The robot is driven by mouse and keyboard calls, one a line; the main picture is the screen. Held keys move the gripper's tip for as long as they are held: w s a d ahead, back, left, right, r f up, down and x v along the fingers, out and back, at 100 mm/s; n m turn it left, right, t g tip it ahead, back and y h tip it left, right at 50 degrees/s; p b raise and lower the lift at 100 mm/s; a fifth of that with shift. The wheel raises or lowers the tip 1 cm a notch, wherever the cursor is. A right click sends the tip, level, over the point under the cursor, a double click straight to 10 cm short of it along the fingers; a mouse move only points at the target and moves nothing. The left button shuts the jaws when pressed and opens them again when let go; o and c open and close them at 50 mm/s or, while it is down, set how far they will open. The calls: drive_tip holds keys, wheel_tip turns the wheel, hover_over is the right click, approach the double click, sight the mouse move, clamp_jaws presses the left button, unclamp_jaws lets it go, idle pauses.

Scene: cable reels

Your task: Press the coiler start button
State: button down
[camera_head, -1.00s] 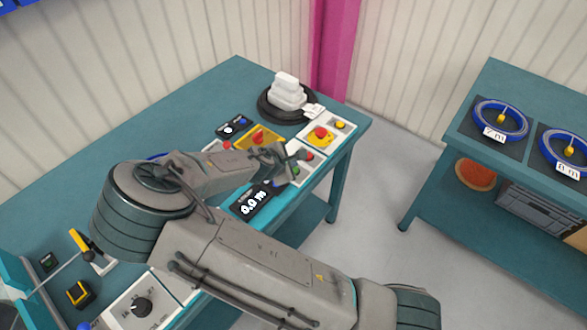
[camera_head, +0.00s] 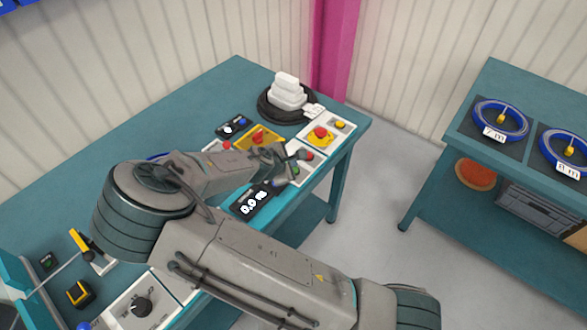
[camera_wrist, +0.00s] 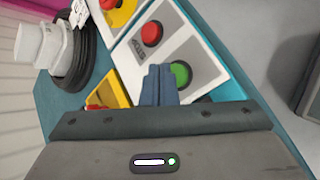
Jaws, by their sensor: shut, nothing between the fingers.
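The green button (camera_wrist: 181,74) and a red button (camera_wrist: 152,33) sit on a pale grey panel in the wrist view. In the head view, the red button (camera_head: 309,155) and the green button (camera_head: 295,169) are at the bench's right front edge. My gripper (camera_wrist: 158,72) is shut and empty. Its blue-grey fingertips appear just left of the green button and overlap its edge in the wrist view. Whether they touch it cannot be told. In the head view my gripper (camera_head: 284,172) is partly hidden by my wrist.
A black display (camera_head: 254,201) lies beside the panel. A yellow-plated panel with a red button (camera_head: 320,132) stands behind, near a reel with white blocks (camera_head: 287,92). A second table (camera_head: 468,147) with blue coils stands right, across clear floor.

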drive_tip(key=shift+f, duration=0.4)
